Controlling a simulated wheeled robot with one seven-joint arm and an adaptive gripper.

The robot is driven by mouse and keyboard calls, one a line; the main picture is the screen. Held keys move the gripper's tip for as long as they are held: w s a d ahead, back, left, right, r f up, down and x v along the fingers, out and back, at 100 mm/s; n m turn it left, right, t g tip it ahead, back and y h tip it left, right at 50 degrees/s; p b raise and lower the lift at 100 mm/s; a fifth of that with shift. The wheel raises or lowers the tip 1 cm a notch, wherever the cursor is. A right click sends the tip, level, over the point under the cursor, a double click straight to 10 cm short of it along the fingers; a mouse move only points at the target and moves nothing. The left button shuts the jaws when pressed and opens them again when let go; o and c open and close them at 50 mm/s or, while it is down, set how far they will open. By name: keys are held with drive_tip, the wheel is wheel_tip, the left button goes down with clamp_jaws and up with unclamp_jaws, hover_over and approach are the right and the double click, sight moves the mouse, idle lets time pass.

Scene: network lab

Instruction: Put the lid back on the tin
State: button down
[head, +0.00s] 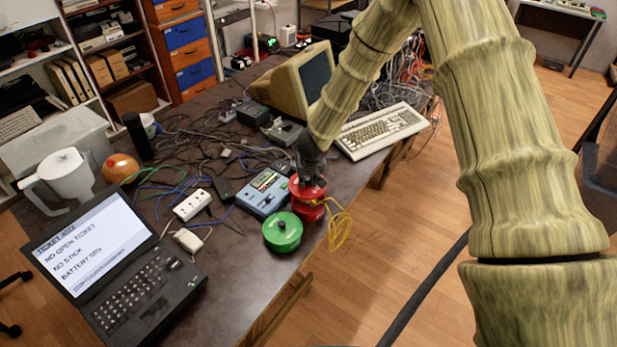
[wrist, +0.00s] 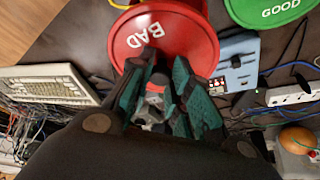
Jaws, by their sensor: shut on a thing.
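A red lid marked BAD (wrist: 135,42) is in my gripper (wrist: 160,78), whose fingers are closed on its central knob. In the head view the red lid (head: 299,190) is under my gripper (head: 311,176), near the table's front edge. A red tin (head: 305,213) shows directly below the lid, largely hidden by it. I cannot tell whether the lid touches the tin's rim or is held slightly above it. A green tin with a green lid marked GOOD (wrist: 270,8) stands beside it, closed; it also shows in the head view (head: 283,232).
A blue-grey device (head: 264,193) lies close behind the tins. A yellow cable (head: 340,228) hangs over the table edge beside the red tin. A white power strip (head: 192,205), open laptop (head: 120,265), keyboard (head: 380,130) and monitor (head: 285,88) crowd the table.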

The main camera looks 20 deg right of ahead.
sight(309, 186)
drive_tip(key=shift+s+d+f+b, duration=0.1)
drive_tip(key=shift+s+f+b, duration=0.15)
drive_tip(key=shift+f+b, duration=0.35)
wheel_tip(309, 186, down, 3)
drive_tip(key=b, duration=0.4)
drive_tip(key=shift+r, duration=0.2)
drive_tip(key=shift+f+b, duration=0.45)
drive_tip(key=shift+f, duration=0.65)
drive_tip(key=shift+s+p, duration=0.1)
drive_tip(key=shift+p, duration=0.65)
drive_tip(key=shift+f+p, duration=0.2)
drive_tip(key=shift+p, duration=0.4)
idle(1.6)
drive_tip(key=c, duration=0.8)
unclamp_jaws()
drive_tip(key=shift+o, duration=0.2)
